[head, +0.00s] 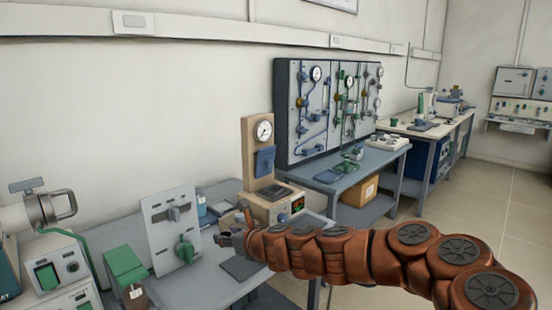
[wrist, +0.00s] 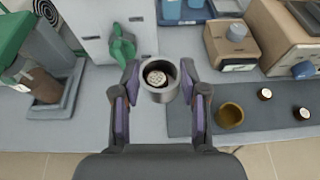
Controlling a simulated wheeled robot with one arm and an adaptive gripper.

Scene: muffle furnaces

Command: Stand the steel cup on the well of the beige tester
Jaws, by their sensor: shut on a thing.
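The steel cup (wrist: 159,92) is between the two fingers of my gripper (wrist: 159,88) in the wrist view. The gripper is shut on it. The cup is upright, its round opening faces the camera, and a pale speckled round thing shows inside. The beige tester (head: 257,140) stands on the grey bench in the head view, with a tall column, a dial and a dark plate on its base. Its base also shows at the upper right of the wrist view (wrist: 285,38). My gripper (head: 226,239) is left of and nearer than the tester base. I cannot make out the well.
A dark mat (wrist: 192,122) lies right of the cup, bearing a brown cup (wrist: 230,115) and two small pale-topped pieces. A cardboard box (wrist: 229,58) stands beside the tester. A white panel with a green valve (head: 185,248) and a green-topped box (head: 124,264) stand left.

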